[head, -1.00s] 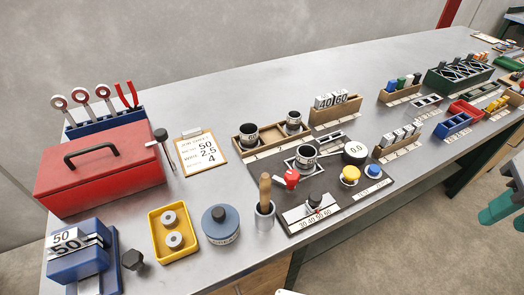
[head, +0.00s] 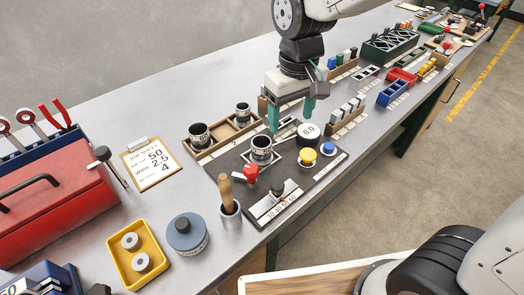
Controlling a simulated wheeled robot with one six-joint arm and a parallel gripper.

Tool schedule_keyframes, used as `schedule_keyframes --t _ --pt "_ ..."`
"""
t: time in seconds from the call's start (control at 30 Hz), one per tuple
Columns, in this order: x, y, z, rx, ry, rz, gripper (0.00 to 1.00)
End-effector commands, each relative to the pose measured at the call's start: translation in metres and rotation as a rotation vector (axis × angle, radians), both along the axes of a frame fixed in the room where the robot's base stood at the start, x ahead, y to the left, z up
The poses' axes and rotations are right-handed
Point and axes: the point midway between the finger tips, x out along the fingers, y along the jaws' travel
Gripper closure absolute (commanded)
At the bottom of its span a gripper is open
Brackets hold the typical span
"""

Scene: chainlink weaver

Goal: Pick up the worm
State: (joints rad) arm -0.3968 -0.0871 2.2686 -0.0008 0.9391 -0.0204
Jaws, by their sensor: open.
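No part is readably marked as the worm, so I cannot tell which one it is. Two dark cylinders with white bands, a left one (head: 200,136) and a right one (head: 243,113), stand in a wooden tray (head: 222,138). A similar dark cylinder (head: 262,148) stands on the black control panel (head: 232,161). My gripper (head: 291,121) has teal fingers, spread apart and pointing down, with nothing visible between them. It is over the bench behind the white dial, right of the tray, and hides most of a wooden holder (head: 263,107).
The panel carries a red knob (head: 250,174), a yellow button (head: 307,157), a blue button (head: 328,149) and a white dial (head: 309,131). A job card (head: 151,164), red toolbox (head: 62,195) and yellow tray (head: 115,263) lie left. Racks (head: 390,45) line the right.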

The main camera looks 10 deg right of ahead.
Motion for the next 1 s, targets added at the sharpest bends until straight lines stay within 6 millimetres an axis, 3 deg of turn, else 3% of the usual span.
schedule_keyframes --t 0.1,0.3,0.83,1.0 --pt "0.014 0.028 -0.021 -0.006 0.014 0.053 0.3" --pt "0.023 0.049 -0.039 -0.009 0.02 0.093 0.3" --pt "0.026 0.06 -0.104 -0.01 0.022 0.094 0.3" --pt "0.026 0.06 -0.116 -0.009 0.02 0.093 0.3"
